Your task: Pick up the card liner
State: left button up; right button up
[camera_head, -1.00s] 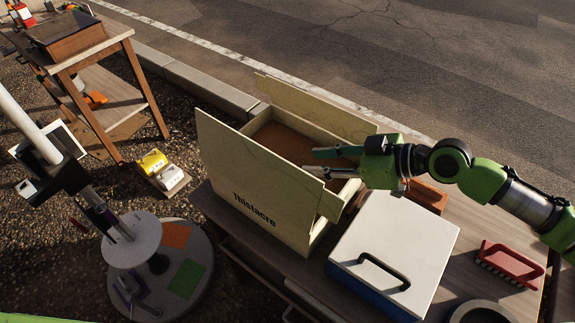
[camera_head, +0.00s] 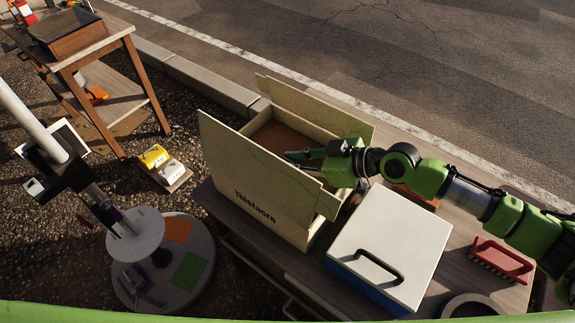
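A pale wooden crate (camera_head: 225,165) marked "Thistacre" stands on the table with its flaps raised. A flat brown sheet, apparently the card liner (camera_head: 278,138), lies inside it; the near panel hides part of it. My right gripper (camera_head: 302,160) reaches in from the right, over the crate's right end. Its fingers point left, low in the crate opening, and look apart with nothing seen between them. Whether they touch the liner cannot be told. My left gripper is not in view.
A white-lidded blue box (camera_head: 400,235) with a black handle stands right of the crate. A red brush (camera_head: 502,260) and a dark round dish (camera_head: 470,307) lie farther right. A wooden stand (camera_head: 140,75) and a round-based pole (camera_head: 200,235) are at left.

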grip_shut()
